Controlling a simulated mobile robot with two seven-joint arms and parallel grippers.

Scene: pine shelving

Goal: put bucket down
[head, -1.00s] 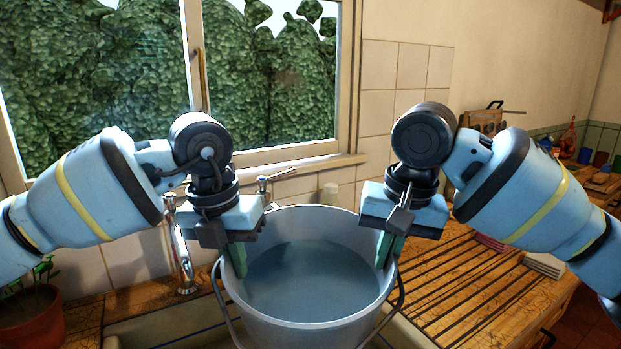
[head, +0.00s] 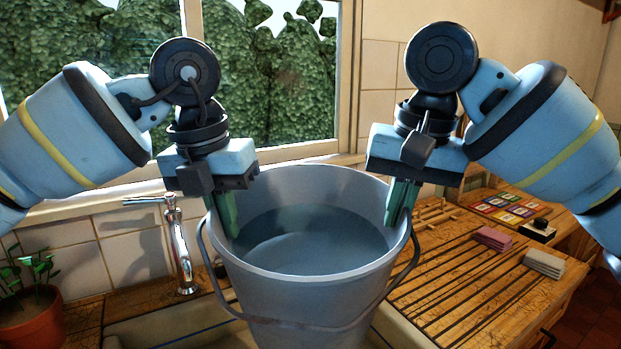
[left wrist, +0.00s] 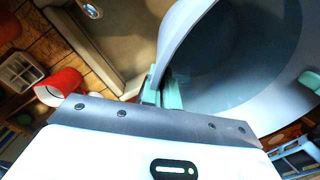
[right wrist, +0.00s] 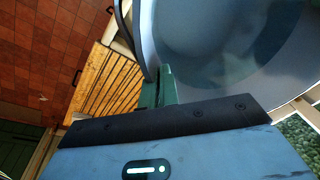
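A grey metal bucket (head: 305,295) with water (head: 310,240) inside is upright in the middle of the head view, its handle hanging down at the front. It is held up over the sink (head: 150,322) and its right end overlaps the wooden drainboard (head: 470,290). My left gripper (head: 228,215) is shut on the bucket's left rim. My right gripper (head: 399,205) is shut on its right rim. Both wrist views show green fingers at the bucket wall, in the left wrist view (left wrist: 165,88) and the right wrist view (right wrist: 157,88). The bucket hides much of the sink.
A chrome tap (head: 180,245) stands left of the bucket. A potted plant (head: 35,300) is at the far left. Pink sponges (head: 494,239) and pale sponges (head: 544,263) lie on the right of the drainboard, whose slatted middle is clear. The window (head: 270,80) is behind.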

